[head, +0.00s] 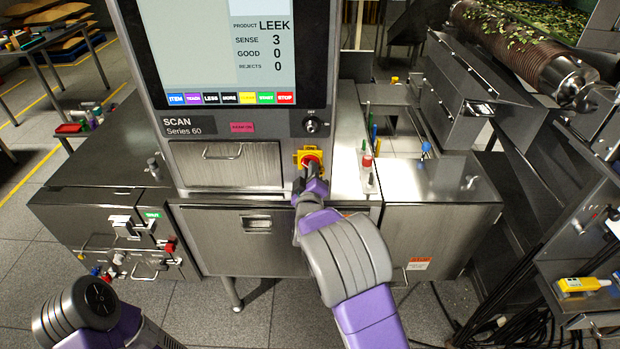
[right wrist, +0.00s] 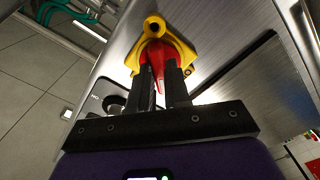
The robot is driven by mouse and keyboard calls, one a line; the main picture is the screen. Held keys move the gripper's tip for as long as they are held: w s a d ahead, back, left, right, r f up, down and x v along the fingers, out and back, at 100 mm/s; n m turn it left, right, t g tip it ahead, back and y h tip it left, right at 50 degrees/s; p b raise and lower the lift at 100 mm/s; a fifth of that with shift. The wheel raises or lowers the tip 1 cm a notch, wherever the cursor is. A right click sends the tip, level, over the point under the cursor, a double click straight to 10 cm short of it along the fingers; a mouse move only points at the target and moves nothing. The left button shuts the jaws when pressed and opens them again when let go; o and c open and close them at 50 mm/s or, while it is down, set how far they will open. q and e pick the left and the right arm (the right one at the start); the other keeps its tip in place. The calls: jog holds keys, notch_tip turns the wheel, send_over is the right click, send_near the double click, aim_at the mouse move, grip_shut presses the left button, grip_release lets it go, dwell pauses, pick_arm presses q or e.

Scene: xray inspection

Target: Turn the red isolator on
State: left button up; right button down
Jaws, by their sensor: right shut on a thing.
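The red isolator (head: 310,159) is a red rotary handle on a yellow plate, on the front of the steel scanner cabinet, right of the drawer and below the screen. In the right wrist view the red handle (right wrist: 156,57) stands in front of its yellow plate (right wrist: 182,48). My right gripper (head: 312,172) is at the isolator, and its two dark fingers (right wrist: 163,78) are shut on the red handle, one on each side. The fingers hide part of the handle, so its exact turn is hard to tell. My left arm shows at the lower left, but its gripper fingers do not show.
The screen (head: 217,45) and a key switch (head: 312,124) sit above the isolator. A drawer (head: 228,163) is to its left. A conveyor roller (head: 530,50) is at the upper right.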

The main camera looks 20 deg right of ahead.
jog(key=shift+m+b, duration=3.45)
jog(key=shift+m, duration=1.45)
jog(key=c, duration=1.1)
grip_release()
jog(key=v, duration=0.7)
jog(key=shift+s+a+p, duration=0.1)
jog(key=shift+s+p, duration=0.2)
jog(key=shift+p, duration=0.05)
